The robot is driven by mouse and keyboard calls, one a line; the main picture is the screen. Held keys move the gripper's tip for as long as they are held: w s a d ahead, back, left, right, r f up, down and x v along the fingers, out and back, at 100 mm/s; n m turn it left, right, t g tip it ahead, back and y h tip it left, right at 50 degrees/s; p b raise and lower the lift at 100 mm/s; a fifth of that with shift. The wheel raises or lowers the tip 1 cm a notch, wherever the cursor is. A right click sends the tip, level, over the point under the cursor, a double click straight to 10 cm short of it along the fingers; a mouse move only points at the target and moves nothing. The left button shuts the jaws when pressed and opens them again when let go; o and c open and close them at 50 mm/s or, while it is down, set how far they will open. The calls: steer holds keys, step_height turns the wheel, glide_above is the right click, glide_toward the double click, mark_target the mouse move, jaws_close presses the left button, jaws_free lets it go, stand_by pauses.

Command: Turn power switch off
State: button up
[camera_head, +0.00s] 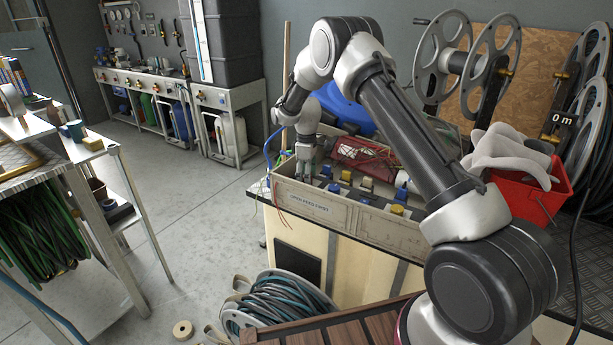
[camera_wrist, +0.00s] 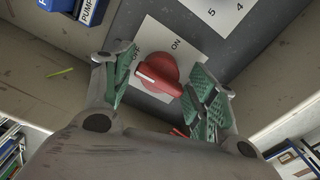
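The power switch is a red rotary knob (camera_wrist: 158,74) on a pale plate (camera_wrist: 188,38) in the wrist view. A white mark on the knob points left in the picture. In the head view my gripper (camera_head: 305,165) reaches down into the left end of a long grey box (camera_head: 312,205), and the knob is not discernible there.
The box wall labelled "OPEN FEED FIRST" stands in front of my gripper. Blue and yellow items (camera_head: 366,183) and a red tray (camera_head: 365,155) sit to the right.

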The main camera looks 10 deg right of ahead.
step_height(320, 180, up, 12)
stand_by(0.6)
